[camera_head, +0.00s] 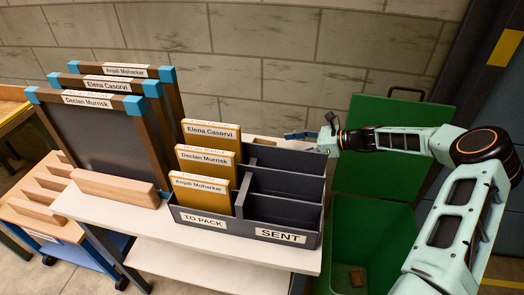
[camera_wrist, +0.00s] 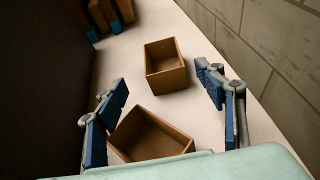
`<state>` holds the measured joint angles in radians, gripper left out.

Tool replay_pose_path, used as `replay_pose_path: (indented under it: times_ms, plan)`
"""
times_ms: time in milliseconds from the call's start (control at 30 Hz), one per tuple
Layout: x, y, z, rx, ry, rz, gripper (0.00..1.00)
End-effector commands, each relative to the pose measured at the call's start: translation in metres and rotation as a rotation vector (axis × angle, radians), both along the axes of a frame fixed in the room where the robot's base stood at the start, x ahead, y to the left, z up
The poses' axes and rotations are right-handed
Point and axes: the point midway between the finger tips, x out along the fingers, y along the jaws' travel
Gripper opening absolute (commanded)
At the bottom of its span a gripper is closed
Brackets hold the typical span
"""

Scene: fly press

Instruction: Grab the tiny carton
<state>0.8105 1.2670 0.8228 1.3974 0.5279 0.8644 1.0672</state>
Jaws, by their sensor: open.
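Two open-topped brown cartons stand on the white table top in the wrist view. The farther carton (camera_wrist: 166,70) looks smaller and upright, in the gap ahead of my fingers. The nearer carton (camera_wrist: 148,137) lies low between my finger bases, partly hidden by my gripper body. I cannot tell for certain which is the tiny one. My gripper (camera_wrist: 161,80) is open and empty, with one blue-padded finger on each side; it seems to touch neither carton.
The dark sorter (camera_head: 285,236), labelled TO PACK and SENT, holds several yellow name-labelled folders. Framed boards (camera_head: 95,135) stand left. An open green bin (camera_head: 385,235) with a small brown item (camera_head: 357,277) is at right. A block wall (camera_wrist: 255,60) runs close on the right.

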Motion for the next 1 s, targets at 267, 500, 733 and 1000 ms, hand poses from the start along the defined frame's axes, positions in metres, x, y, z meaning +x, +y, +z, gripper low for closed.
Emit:
replay_pose_path:
  times_ms: [267,500,733,1000]
  plan:
    - [0.008,0.024,-0.008,0.0,-0.001,0.001,0.64]
    - [0.022,0.054,-0.018,0.0,-0.001,0.001,0.64]
    - [0.026,0.064,-0.024,-0.004,-0.001,0.0,0.64]
    - [0.026,0.063,-0.024,-0.003,-0.001,0.001,0.49]
